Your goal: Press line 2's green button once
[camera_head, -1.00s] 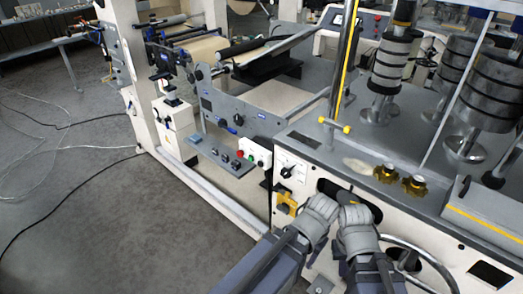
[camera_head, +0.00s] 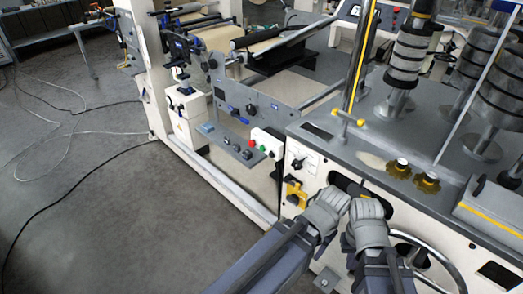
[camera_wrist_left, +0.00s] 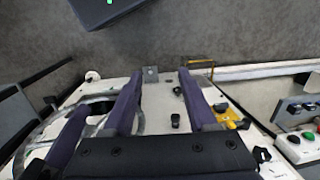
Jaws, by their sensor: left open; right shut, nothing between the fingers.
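A white button box (camera_head: 269,140) is on the front of the machine, left of the arms in the head view. It carries a red button (camera_head: 252,144) and a small green button (camera_head: 263,149). A green button (camera_wrist_left: 294,139) shows at the right edge of the left wrist view. No line number is readable. My left gripper (camera_head: 341,198) is open and empty, right of and nearer than the box. My right gripper (camera_head: 362,203) is shut and empty beside it, before the machine's front panel. Neither touches a button.
A white panel with a black knob (camera_head: 298,163) and a yellow fitting (camera_head: 295,194) lie between the box and my grippers. A handwheel (camera_head: 425,255) stands at the right. A low rail (camera_head: 225,178) runs along the frame. The grey floor at left is clear except for cables.

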